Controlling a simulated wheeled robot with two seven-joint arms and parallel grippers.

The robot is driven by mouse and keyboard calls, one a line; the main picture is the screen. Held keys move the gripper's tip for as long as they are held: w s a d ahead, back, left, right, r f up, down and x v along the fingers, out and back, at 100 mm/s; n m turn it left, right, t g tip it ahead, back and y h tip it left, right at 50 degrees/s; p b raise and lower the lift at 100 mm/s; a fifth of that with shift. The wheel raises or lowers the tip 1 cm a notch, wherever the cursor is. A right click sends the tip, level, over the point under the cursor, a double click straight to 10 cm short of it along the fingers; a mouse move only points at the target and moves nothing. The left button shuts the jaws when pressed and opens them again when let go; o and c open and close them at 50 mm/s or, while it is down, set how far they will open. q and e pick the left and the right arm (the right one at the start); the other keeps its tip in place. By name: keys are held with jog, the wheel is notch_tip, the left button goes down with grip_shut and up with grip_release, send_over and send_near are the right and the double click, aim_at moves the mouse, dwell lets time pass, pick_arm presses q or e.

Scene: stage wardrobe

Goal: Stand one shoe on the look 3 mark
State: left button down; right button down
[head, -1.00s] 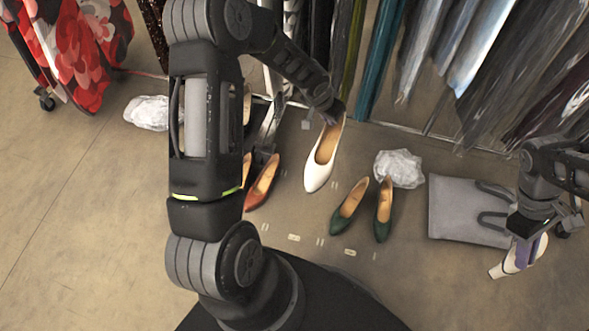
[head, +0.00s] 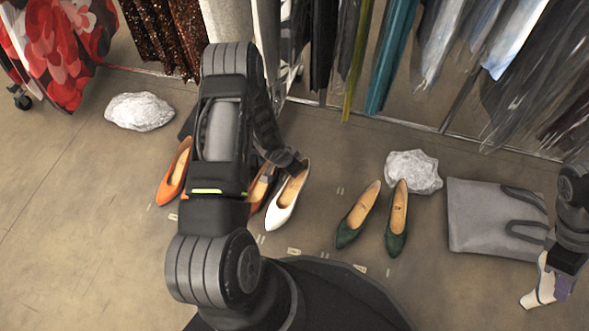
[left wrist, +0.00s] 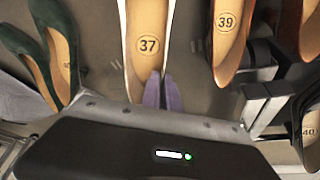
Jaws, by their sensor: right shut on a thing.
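A white shoe (head: 285,207), marked 37 inside in the left wrist view (left wrist: 146,45), points toward me beside an orange shoe. My left gripper (head: 293,168) is at its heel; its purple fingers (left wrist: 162,92) are close together on the heel's rim. I cannot tell whether the sole touches the floor. My right gripper (head: 561,286) is shut on another white shoe (head: 540,290) at the right edge. Small pale labels (head: 293,252) and (head: 360,268) lie on the floor; their writing is unreadable, so I cannot tell which is look 3.
Orange shoes (head: 172,180) stand left, partly behind my left arm; one shows 39 in the left wrist view (left wrist: 227,40). A green pair (head: 357,218) stands right of centre. Crumpled white bundles (head: 139,111) and (head: 414,171), a grey bag (head: 480,215) and hanging clothes surround the floor area.

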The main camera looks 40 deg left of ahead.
aim_at(550, 290)
jog(key=shift+f, duration=0.1)
